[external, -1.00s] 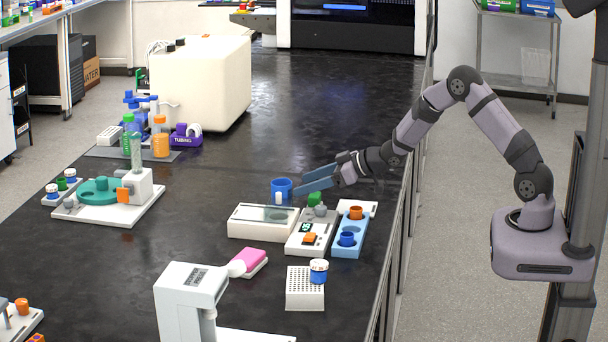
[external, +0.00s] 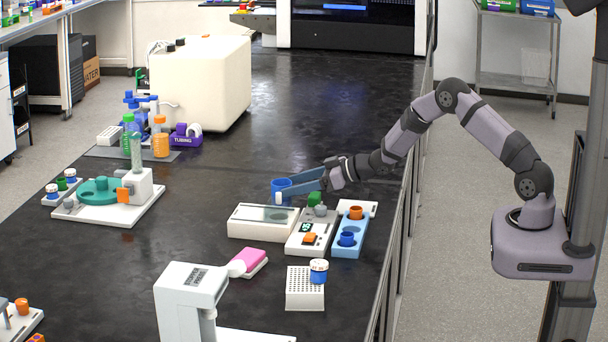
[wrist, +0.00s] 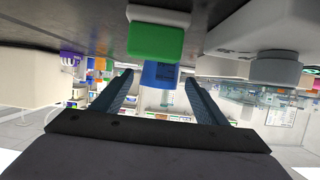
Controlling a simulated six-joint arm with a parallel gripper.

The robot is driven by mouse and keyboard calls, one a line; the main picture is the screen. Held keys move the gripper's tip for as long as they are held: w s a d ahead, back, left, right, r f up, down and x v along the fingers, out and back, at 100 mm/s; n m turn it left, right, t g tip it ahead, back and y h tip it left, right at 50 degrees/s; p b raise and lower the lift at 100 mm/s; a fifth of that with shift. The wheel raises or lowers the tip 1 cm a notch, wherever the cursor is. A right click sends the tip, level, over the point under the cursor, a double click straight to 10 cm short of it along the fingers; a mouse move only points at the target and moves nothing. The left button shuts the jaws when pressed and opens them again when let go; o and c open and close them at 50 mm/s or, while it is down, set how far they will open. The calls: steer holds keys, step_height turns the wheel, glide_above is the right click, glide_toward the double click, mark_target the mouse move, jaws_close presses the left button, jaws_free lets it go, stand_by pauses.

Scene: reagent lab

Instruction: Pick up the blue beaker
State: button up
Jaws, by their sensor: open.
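The blue beaker (external: 279,188) stands on the dark bench behind the white scale, partly covered by my fingers in the external view. In the wrist view, which is upside down, the beaker (wrist: 160,75) shows between the two blue fingers, past a green-capped thing. My gripper (external: 290,188) is open and low, tilted down to the left, with its fingertips at the beaker. In the wrist view the fingers (wrist: 159,80) are spread wide with a gap on each side of the beaker. I cannot tell how deep it sits between them.
A white scale (external: 263,234), a white device with a green-topped piece (external: 315,198), and a light blue rack (external: 349,248) with orange and blue cups stand just in front. The green top is close to my gripper. The bench beyond the beaker is clear.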

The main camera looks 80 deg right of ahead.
mark_target(281, 188)
steer(key=shift+p+x, duration=0.5)
steer(key=shift+x, duration=1.65)
steer(key=shift+a, duration=0.1)
steer(key=c, duration=1.1)
steer(key=shift+c, duration=0.2)
steer(key=shift+r, duration=0.1)
